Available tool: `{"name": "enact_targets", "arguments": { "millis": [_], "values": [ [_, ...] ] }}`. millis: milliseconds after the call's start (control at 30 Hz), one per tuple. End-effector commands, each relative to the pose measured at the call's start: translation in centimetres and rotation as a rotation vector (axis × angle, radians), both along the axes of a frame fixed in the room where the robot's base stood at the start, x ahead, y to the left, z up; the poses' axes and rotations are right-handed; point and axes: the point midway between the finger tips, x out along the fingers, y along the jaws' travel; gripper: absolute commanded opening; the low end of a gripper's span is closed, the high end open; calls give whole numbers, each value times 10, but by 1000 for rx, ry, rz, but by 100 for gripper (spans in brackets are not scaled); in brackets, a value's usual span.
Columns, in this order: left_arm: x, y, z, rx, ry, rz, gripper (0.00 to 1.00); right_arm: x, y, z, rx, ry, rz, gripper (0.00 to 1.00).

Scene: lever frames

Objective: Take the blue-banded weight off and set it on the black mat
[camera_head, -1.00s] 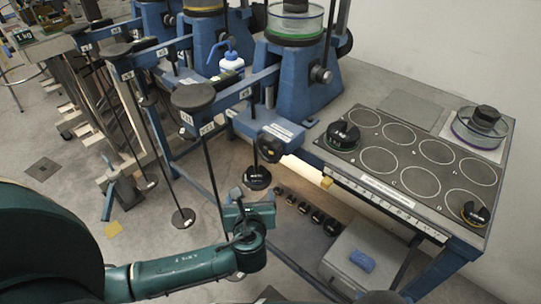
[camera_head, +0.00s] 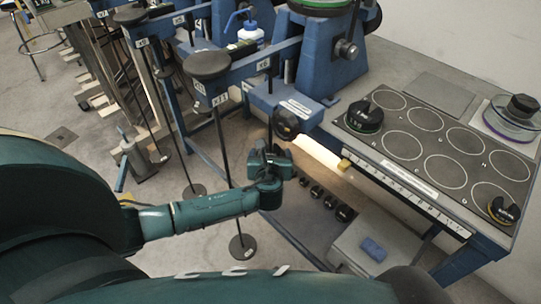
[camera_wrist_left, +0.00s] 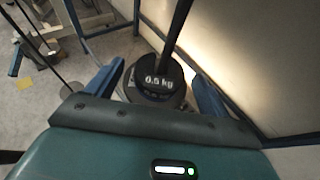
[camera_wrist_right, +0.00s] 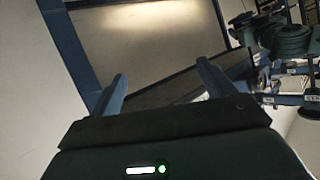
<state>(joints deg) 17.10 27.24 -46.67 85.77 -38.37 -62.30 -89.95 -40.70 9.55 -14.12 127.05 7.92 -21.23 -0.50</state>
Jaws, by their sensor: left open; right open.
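A black weight marked 0.5 kg (camera_wrist_left: 158,78) hangs on a dark rod in the left wrist view. In the head view the gripper hides the weight. The black mat (camera_head: 440,190) with white circles lies on the table at the right. My right gripper (camera_wrist_right: 162,84) is open and empty.
A green-marked weight (camera_head: 364,116) stands at the mat's near-left corner and a yellow-marked one (camera_head: 503,210) at its right corner. Several circles between them are free. Small black weights (camera_head: 328,200) sit below the table beside a grey box (camera_head: 350,262).

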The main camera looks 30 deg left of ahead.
Motion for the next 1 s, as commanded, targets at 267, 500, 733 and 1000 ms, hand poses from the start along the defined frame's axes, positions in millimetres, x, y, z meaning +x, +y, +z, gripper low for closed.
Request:
{"name": "enact_targets", "arguments": {
  "millis": [267, 500, 733, 1000],
  "values": [
    [18, 9, -9, 0, 1, 0, 80, -1, -4, 7, 0, -30, -10, 82],
    [17, 8, -9, -1, 1, -1, 73, -3, -4, 6, -1, -28, -11, 82],
    [17, 8, -8, 0, 1, -1, 54, -3, -4, 4, -2, -24, -11, 82],
    [17, 8, -9, 0, 1, -1, 32, -1, -4, 3, -4, -25, -10, 82]
  ]
}}
